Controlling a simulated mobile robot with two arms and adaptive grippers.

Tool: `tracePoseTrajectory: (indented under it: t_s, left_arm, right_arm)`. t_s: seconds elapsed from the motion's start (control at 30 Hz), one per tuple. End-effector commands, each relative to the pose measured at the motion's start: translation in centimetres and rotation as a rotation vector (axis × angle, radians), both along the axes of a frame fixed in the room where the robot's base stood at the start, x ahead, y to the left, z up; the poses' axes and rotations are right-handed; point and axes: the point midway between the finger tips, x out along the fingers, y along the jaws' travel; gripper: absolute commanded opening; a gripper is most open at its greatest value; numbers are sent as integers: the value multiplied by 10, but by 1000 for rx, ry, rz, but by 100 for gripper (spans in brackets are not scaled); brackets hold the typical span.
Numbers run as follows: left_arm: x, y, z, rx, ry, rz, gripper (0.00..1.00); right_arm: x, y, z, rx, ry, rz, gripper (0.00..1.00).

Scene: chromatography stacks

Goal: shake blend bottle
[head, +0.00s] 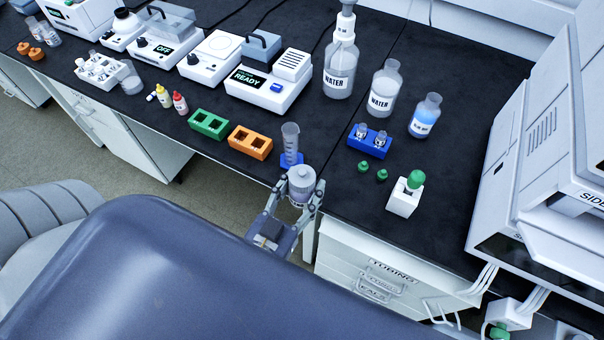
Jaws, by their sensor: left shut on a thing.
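A small clear bottle with a whitish cap (301,183) is between the fingers of my left gripper (302,190), which is shut on it. The bottle stands roughly upright at the front edge of the black bench. Its label is partly hidden by the fingers and too small to read. I take it to be the blend bottle. My right gripper is not in view.
A graduated cylinder on a blue base (290,145) stands just behind the held bottle. Orange (251,142) and green (208,124) racks are to its left. A blue vial rack (369,141), water bottles (382,90) and a white instrument (560,150) are to the right.

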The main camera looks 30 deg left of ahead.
Motion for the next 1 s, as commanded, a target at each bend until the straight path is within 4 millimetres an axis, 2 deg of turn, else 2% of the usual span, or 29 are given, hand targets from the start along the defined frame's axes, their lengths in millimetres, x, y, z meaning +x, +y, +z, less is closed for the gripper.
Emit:
tracePoseTrajectory:
  t_s: [0.1, 0.2, 0.27, 0.33, 0.4, 0.43, 0.47, 0.5, 0.63, 0.7, 0.73, 0.83, 0.9, 1.0]
  left_arm:
    - [0, 1, 50, -5, -18, 7, 17]
    - [0, 1, 77, -2, -10, 5, 17]
    - [0, 0, 68, 0, -2, 1, 17]
    - [0, -1, 33, 4, 5, -3, 17]
    - [1, 0, 8, 1, -2, -1, 17]
    - [1, 0, 4, 0, -4, 0, 17]
    - [1, 0, 4, 0, -8, 1, 17]
    - [1, 1, 12, -2, -13, 3, 17]
    - [0, 2, 70, -4, -16, 7, 17]
    - [0, 1, 77, -1, -7, 4, 17]
    - [0, 0, 72, 0, -3, 2, 17]
    - [1, -1, 24, 4, 3, -3, 17]
    - [1, 0, 5, 1, -3, -1, 17]
    - [1, 1, 5, -1, -10, 2, 17]
  right_arm:
    - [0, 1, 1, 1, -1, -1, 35]
    - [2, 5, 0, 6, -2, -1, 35]
    - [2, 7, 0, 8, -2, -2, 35]
    - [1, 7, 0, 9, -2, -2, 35]
    - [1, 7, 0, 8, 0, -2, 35]
    - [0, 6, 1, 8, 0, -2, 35]
    - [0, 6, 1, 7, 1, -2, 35]
    - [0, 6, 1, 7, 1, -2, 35]
    - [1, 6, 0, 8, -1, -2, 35]
    - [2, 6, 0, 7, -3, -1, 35]
    - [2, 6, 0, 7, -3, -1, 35]
    - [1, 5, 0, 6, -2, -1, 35]
    - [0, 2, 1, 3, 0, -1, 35]
    - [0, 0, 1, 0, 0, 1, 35]
